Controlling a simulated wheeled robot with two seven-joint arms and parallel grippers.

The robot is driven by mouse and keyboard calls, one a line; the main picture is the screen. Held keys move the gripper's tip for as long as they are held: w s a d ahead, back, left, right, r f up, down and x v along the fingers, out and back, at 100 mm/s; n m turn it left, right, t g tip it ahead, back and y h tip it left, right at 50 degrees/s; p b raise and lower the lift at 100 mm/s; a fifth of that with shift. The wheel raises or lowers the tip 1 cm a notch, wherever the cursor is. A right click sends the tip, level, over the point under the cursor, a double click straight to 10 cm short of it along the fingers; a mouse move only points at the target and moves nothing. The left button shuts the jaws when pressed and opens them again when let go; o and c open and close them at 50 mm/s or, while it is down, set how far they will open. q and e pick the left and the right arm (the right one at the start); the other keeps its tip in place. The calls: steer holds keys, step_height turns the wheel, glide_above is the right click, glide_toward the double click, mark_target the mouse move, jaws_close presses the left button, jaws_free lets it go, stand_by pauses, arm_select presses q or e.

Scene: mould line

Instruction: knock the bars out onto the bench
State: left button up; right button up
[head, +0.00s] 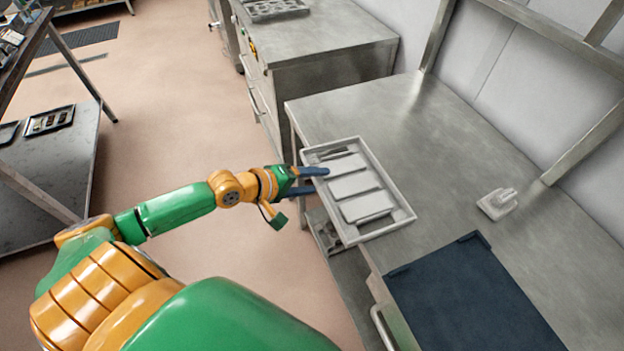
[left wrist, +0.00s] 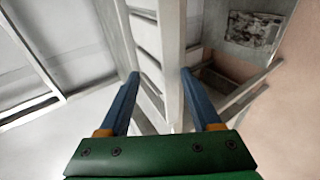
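A pale grey tray-like mould (head: 390,228) lies at the left edge of the steel bench (head: 440,140) and seems to jut slightly over it. Several pale bars (head: 354,187) lie side by side in it, open side up. My left gripper (head: 311,181) is at the mould's left long side, its blue fingers apart. In the left wrist view the fingers (left wrist: 158,78) stand on either side of the mould's rim (left wrist: 173,60), one over the bars' side, one outside. I cannot tell whether either finger touches it. My right gripper is not in view.
A dark blue mat (head: 465,295) lies on the bench near me. A small white object (head: 497,203) stands toward the wall. The bench behind the mould is clear. A steel cabinet (head: 320,40) stands beyond, and a lower shelf (head: 325,235) shows under the bench.

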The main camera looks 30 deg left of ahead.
arm_select(q)
steer(key=shift+s, duration=0.1)
steer(key=shift+s+a, duration=0.15)
steer(key=shift+a, duration=0.05)
steer(key=p+v, duration=0.2)
steer(key=v, duration=0.4)
steer(key=shift+s+r+p, duration=0.25)
steer(key=shift+r+p, duration=0.05)
steer(key=shift+p, duration=0.05)
steer(key=shift+a, duration=0.1)
stand_by(0.4)
